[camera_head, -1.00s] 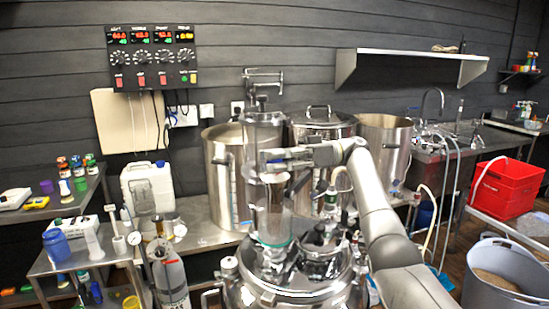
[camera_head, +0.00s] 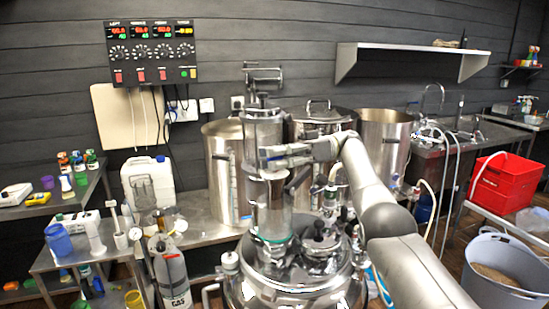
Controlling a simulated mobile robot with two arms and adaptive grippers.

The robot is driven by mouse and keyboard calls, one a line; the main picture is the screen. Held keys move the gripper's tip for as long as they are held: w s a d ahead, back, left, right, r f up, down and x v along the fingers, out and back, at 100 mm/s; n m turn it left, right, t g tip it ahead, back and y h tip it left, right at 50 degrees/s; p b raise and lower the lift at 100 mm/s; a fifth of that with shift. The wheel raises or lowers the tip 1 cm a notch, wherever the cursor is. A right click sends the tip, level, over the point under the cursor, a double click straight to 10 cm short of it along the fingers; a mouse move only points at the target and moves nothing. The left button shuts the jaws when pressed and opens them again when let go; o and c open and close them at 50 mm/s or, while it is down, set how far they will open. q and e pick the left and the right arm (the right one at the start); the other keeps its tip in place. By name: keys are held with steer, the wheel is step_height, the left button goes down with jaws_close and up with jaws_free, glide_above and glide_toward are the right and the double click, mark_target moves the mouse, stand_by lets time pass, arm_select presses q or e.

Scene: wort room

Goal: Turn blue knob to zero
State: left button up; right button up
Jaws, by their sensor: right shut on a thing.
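My right gripper (camera_head: 268,157) is at the upright metal and glass column (camera_head: 264,130) on top of the steel kettle (camera_head: 290,285). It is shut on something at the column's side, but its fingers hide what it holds. I cannot make out a blue knob there. The black control panel (camera_head: 152,54) on the back wall has red number displays and a row of round dark knobs (camera_head: 158,50) with white marks. None of these knobs shows as blue. The right arm reaches in from the lower right. My left gripper is not in view.
Large steel pots (camera_head: 386,145) stand behind the column. A white canister (camera_head: 148,183) and a grey gas bottle (camera_head: 170,272) are at left. A red crate (camera_head: 503,183) and a grey bucket (camera_head: 505,282) are at right.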

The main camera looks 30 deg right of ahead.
steer(key=shift+f, duration=0.3)
steer(key=o, duration=0.7)
steer(key=shift+o, duration=0.4)
steer(key=shift+r, duration=0.1)
steer(key=shift+r, duration=0.1)
steer(key=shift+m+t+b, duration=0.5)
steer(key=shift+m+t, duration=0.1)
steer(key=shift+t, duration=0.3)
